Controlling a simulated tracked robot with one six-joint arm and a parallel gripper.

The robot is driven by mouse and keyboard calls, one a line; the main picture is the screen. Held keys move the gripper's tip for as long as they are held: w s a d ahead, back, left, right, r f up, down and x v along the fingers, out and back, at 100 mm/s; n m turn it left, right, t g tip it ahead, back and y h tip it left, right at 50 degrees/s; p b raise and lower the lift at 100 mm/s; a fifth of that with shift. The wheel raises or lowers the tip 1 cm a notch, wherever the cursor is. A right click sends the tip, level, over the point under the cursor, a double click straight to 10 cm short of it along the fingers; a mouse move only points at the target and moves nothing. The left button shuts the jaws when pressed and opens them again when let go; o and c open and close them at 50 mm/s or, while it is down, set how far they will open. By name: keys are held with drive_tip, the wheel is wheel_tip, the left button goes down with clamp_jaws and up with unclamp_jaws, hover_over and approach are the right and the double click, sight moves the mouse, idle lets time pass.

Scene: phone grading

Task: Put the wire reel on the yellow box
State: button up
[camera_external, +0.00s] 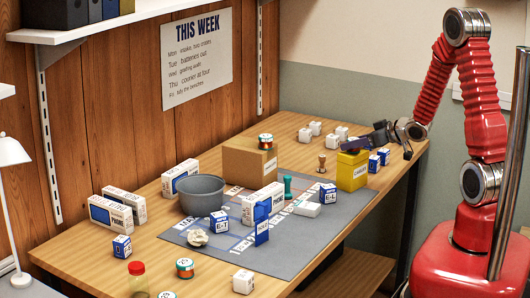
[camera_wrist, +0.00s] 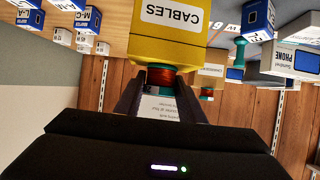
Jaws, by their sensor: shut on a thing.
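The yellow box (camera_external: 351,173), labelled CABLES, stands on the grey mat's far right part; it fills the top middle of the upside-down wrist view (camera_wrist: 165,42). My gripper (camera_external: 362,143) is at the box's top. In the wrist view my gripper (camera_wrist: 160,88) is shut on a wire reel (camera_wrist: 160,76) with copper-red winding and teal flanges. The reel shows right at the box's top edge; I cannot tell whether it touches the box. In the external view the reel is mostly hidden by the fingers.
Another reel (camera_external: 265,141) sits on a brown cardboard box (camera_external: 248,164); others (camera_external: 185,267) lie at the table's near edge. Blue-and-white cubes (camera_external: 383,156) stand close to the right of the yellow box. A teal stamp (camera_external: 288,186), a wooden stamp (camera_external: 321,164) and a grey bowl (camera_external: 202,195) stand further left.

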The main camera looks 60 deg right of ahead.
drive_tip(key=o, duration=1)
drive_tip(key=shift+f, duration=0.1)
drive_tip(key=shift+s+r, duration=0.4)
drive_tip(key=shift+s, duration=0.05)
drive_tip(key=v, duration=0.6)
drive_tip(key=shift+s, duration=0.25)
drive_tip(key=shift+r, duration=0.1)
